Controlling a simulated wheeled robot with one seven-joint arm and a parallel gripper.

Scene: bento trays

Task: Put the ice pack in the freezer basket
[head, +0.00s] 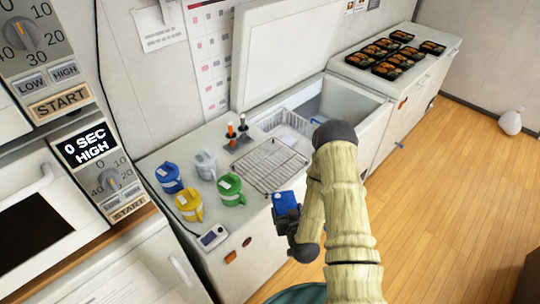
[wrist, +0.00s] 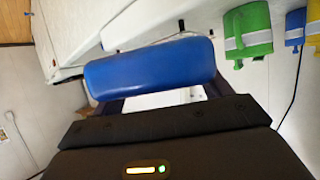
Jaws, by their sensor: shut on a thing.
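The ice pack (head: 286,199) is a blue block, and my gripper (head: 287,214) is shut on it in front of the counter edge. In the wrist view the ice pack (wrist: 150,68) lies across the two fingers of my gripper (wrist: 155,100). In the head view the white wire freezer basket (head: 286,124) hangs at the left end of the open chest freezer (head: 345,112). The basket is up and to the right of the counter top, beyond a wire rack. My arm hides part of the freezer's front.
The wire rack (head: 270,165) lies on the counter between my gripper and the basket. Several jugs, including a green jug (head: 231,190) and a yellow jug (head: 189,205), stand at the left. The freezer lid (head: 290,50) is raised. Black bento trays (head: 387,70) sit on the far right top.

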